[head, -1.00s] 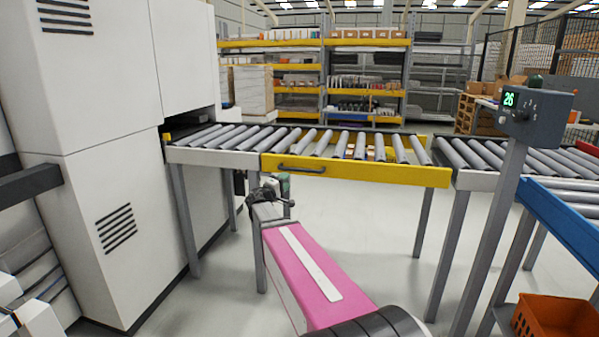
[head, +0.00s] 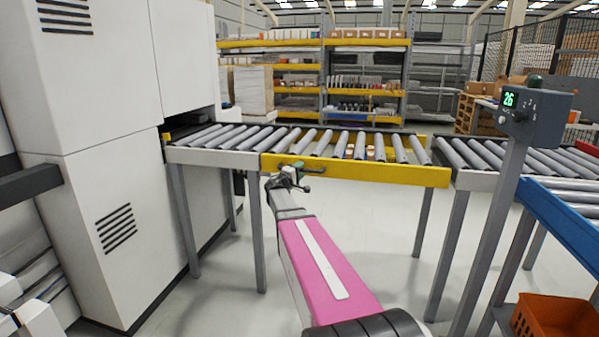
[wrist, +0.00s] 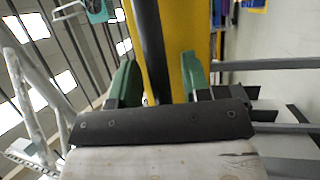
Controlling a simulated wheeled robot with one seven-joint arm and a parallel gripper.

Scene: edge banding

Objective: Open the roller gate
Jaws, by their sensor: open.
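The roller gate (head: 400,174) is a yellow-sided section of grey rollers. It lies level in the head view, between the white-sided conveyor on the left and the conveyor on the right. Its dark bar handle (wrist: 151,45) is on the front yellow side, which also shows in the wrist view. My gripper (head: 291,172) is at the left part of that side, over the handle. Contact with the handle cannot be told.
A white machine (head: 100,130) stands at the left. A post with a control box (head: 535,112) showing 26 stands at the right, near a blue-sided conveyor (head: 570,225) and an orange crate (head: 555,318). Shelves stand behind. The floor under the gate is clear.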

